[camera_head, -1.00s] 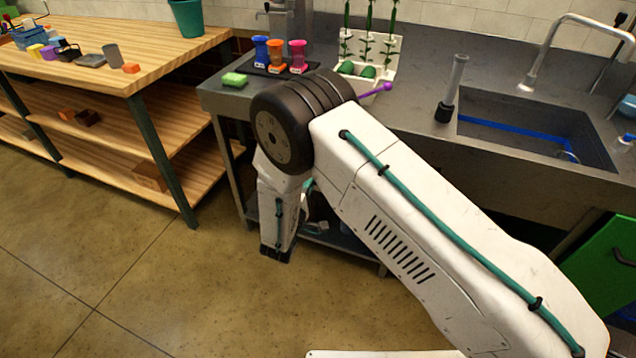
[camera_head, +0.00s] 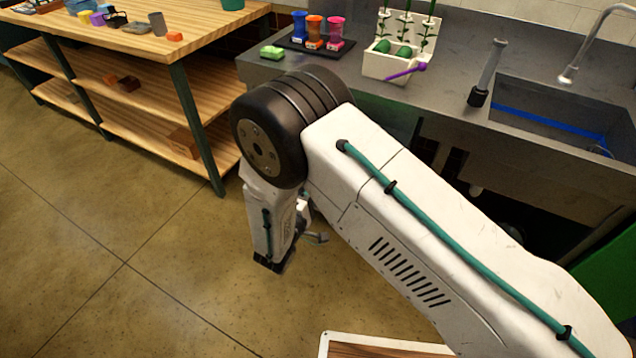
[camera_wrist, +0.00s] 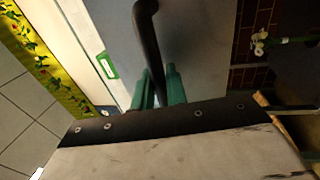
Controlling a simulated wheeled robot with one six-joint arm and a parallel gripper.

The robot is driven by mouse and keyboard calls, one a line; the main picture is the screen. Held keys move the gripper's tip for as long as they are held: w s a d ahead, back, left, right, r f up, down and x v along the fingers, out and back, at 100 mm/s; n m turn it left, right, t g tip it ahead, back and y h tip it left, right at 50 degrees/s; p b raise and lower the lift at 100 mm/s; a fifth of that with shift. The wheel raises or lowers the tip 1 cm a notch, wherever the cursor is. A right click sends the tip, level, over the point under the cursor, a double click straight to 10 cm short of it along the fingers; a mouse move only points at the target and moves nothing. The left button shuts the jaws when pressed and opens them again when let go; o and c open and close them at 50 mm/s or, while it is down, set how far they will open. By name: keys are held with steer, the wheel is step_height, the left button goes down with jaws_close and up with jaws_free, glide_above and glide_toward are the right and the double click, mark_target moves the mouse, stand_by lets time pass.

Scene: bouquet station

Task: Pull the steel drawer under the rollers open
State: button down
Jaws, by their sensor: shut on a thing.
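The steel drawer (camera_wrist: 205,45) shows as a plain grey face in the wrist view. Its dark bar handle (camera_wrist: 148,35) runs down from the top edge of that view. My gripper (camera_wrist: 159,92) has its two teal fingers on either side of the bar, shut on it. In the head view my own arm covers the drawer and most of the gripper. I cannot tell how far the drawer stands out.
The steel counter (camera_head: 445,88) carries colored cups (camera_head: 313,35), a white planter (camera_head: 388,66) and a sink (camera_head: 555,125). A wooden shelf table (camera_head: 165,50) stands at the left. Open floor (camera_head: 130,210) lies left of my arm. Pipework (camera_wrist: 265,42) shows right of the drawer.

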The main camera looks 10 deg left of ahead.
steer(key=shift+d+f, duration=0.1)
steer(key=c, duration=1.5)
jaws_free()
steer(key=v, duration=0.7)
steer(key=shift+s, duration=0.35)
